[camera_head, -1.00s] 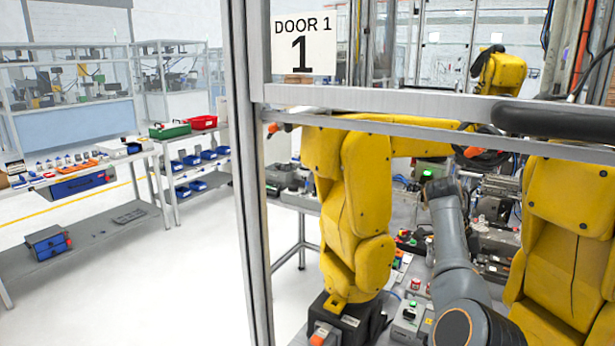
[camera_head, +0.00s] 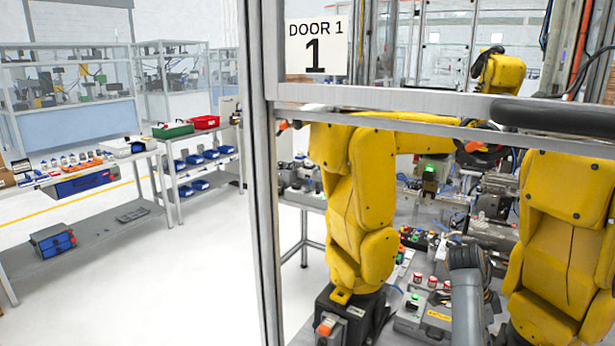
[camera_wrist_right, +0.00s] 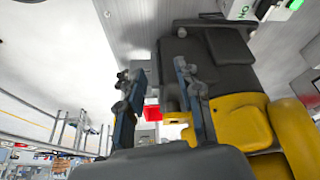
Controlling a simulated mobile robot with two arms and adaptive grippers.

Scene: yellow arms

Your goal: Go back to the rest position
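My grey right arm (camera_head: 467,300) is at the lower right of the head view, between two yellow robot arms. Its gripper cannot be made out there. In the right wrist view my right gripper (camera_wrist_right: 157,92) shows two dark fingers spread apart. I see nothing held between them; a red patch shows behind the gap. My left arm and left gripper are not in view.
A yellow robot arm (camera_head: 360,200) stands close left of my arm, another (camera_head: 560,230) close right. A metal door frame (camera_head: 262,180) with a sign (camera_head: 316,46) and horizontal bars stands in front. Shelves (camera_head: 90,225) and open floor (camera_head: 170,290) lie left.

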